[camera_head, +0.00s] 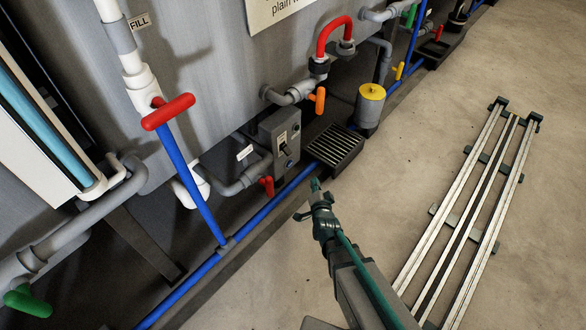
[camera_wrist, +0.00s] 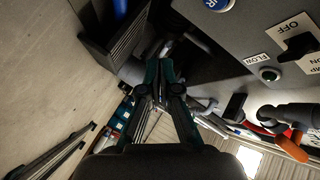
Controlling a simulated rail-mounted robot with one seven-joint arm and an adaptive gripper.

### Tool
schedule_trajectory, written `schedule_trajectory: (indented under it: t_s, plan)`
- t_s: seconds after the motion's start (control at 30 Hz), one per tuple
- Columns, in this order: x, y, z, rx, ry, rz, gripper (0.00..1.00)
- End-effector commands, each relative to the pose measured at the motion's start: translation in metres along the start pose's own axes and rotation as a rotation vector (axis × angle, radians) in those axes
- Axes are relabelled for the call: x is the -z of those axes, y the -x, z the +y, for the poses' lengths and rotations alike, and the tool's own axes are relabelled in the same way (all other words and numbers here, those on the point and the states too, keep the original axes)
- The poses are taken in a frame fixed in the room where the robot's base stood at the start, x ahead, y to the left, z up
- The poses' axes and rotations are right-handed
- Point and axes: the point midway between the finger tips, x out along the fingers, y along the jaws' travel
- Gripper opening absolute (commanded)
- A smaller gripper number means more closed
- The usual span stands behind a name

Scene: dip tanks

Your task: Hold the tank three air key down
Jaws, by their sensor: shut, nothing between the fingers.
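A grey control box (camera_head: 280,132) sits low on the tank's side, with a dark switch on its face. In the wrist view the box (camera_wrist: 245,75) is close at upper right. It bears an OFF/PUMP switch (camera_wrist: 299,47), a small round FLOW light (camera_wrist: 269,74) and a blue round key (camera_wrist: 218,3) with white letters, cut by the top edge. I cannot read which tank it belongs to. My gripper (camera_head: 315,186) is shut and empty, in front of the box and apart from it. In the wrist view its fingers (camera_wrist: 166,72) meet left of the box.
A black slotted grate (camera_head: 336,148) lies beside the box. A grey canister with a yellow top (camera_head: 369,105) stands beyond it. A blue pipe (camera_head: 268,212) runs along the tank base, with a red valve handle (camera_head: 267,186) nearby. Rails (camera_head: 480,200) lie on the otherwise clear floor.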

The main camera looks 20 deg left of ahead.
Motion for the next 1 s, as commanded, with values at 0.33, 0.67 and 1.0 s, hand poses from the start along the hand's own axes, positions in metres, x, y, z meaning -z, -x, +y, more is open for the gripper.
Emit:
schedule_trajectory:
  t_s: [0.33,0.67,1.0]
  plan:
    - [0.005,0.0,-0.004,0.021,-0.042,0.025,0.0]
    - [0.004,-0.005,-0.01,0.021,-0.041,0.023,0.0]
    - [-0.013,-0.032,-0.032,0.021,-0.039,0.022,0.0]
